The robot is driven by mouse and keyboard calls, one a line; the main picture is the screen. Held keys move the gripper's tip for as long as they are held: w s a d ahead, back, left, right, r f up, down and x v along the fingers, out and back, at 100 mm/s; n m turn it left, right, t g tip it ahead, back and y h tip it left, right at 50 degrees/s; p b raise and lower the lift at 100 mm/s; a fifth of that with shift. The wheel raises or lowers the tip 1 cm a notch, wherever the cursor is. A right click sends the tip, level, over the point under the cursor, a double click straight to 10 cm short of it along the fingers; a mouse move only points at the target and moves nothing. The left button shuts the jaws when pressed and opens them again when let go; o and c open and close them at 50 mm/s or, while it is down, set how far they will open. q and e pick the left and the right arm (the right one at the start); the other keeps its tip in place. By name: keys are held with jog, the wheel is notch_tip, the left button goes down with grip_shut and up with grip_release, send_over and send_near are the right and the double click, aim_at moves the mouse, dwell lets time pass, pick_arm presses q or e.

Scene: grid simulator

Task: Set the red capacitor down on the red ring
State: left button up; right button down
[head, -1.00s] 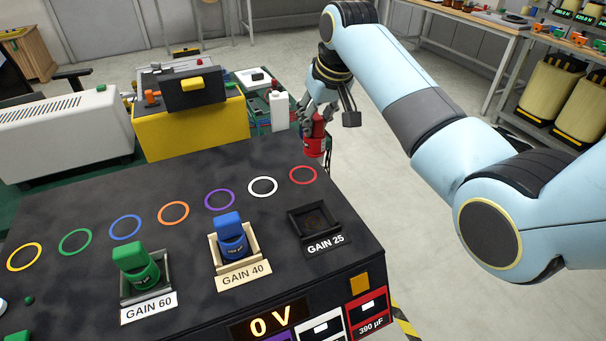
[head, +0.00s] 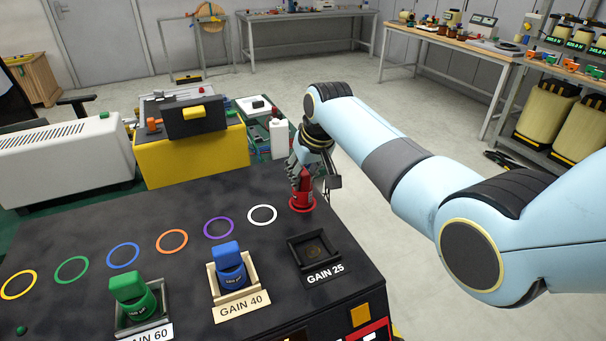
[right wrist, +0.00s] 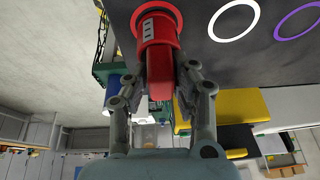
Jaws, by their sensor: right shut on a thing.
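The red capacitor (head: 302,199) stands upright at the red ring's place, at the far right corner of the black bench top. It also shows in the right wrist view (right wrist: 158,32), with a red rim around its lower end. The red ring (head: 302,209) is mostly hidden by the capacitor; whether the base touches the surface is hard to tell. My right gripper (head: 303,174) is shut on the capacitor's upper grip, and its two fingers flank that grip in the right wrist view (right wrist: 160,82). My left gripper is not in view.
A white ring (head: 262,215) and a purple ring (head: 218,227) lie empty to the left. An empty GAIN 25 socket (head: 314,250) is in front. The blue capacitor (head: 230,268) and green capacitor (head: 133,299) sit in sockets. A yellow box (head: 195,158) stands behind the bench.

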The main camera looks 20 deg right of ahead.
jog(key=c, duration=1.1)
grip_release()
jog(key=v, duration=1.2)
jog(key=shift+r, duration=0.1)
